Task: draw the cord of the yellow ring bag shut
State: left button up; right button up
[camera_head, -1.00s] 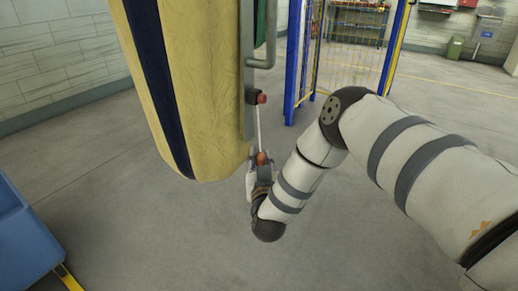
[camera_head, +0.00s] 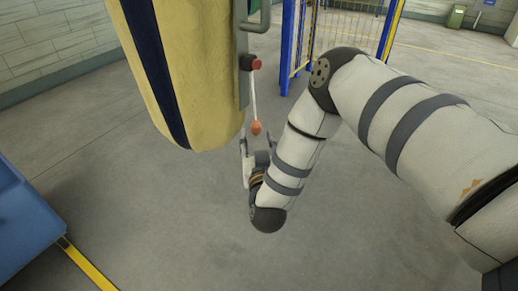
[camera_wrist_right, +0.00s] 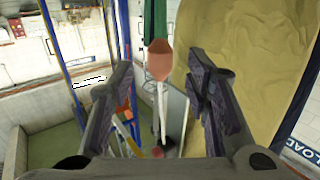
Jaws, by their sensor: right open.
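The yellow bag (camera_head: 215,75) with a navy stripe hangs at the upper left of centre in the head view. Its yellow side also fills the right of the wrist view (camera_wrist_right: 240,60). A thin white cord (camera_head: 253,97) hangs beside it from a red knob (camera_head: 251,62) and ends in an orange bead (camera_head: 256,128). My right gripper (camera_head: 257,146) is open and empty just below the bead. In the wrist view the bead (camera_wrist_right: 159,60) shows between the open fingers, with no visible contact. The bag's mouth is out of view. My left gripper is not in view.
A grey post with a handle (camera_head: 257,24) stands close beside the bag. A blue container (camera_head: 25,225) is at the lower left. A blue and yellow mesh fence (camera_head: 345,40) stands behind. The floor around my right gripper is clear.

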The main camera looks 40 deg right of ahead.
jog(key=v, duration=0.6)
jog(key=shift+s+a, duration=0.2)
jog(key=shift+s, duration=0.1)
jog(key=s+a+f+n+g+y+p, duration=0.2)
jog(key=s+a+f+g+y+p, duration=0.25)
jog(key=s, duration=0.55)
jog(key=s+a+f+n+g+y+p, duration=0.35)
jog(key=s+f+g, duration=0.2)
jog(key=s, duration=0.45)
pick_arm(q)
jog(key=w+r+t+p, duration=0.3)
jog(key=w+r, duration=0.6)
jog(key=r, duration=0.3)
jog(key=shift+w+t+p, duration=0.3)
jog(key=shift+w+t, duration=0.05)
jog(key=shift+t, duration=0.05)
pick_arm(e)
jog(key=s+r+g, duration=0.2)
jog(key=s+g, duration=0.2)
jog(key=s, duration=0.7)
jog(key=s+r+g+y, duration=0.1)
jog(key=s+g, duration=0.3)
jog(key=s, duration=0.8)
jog(key=shift+r, duration=0.65)
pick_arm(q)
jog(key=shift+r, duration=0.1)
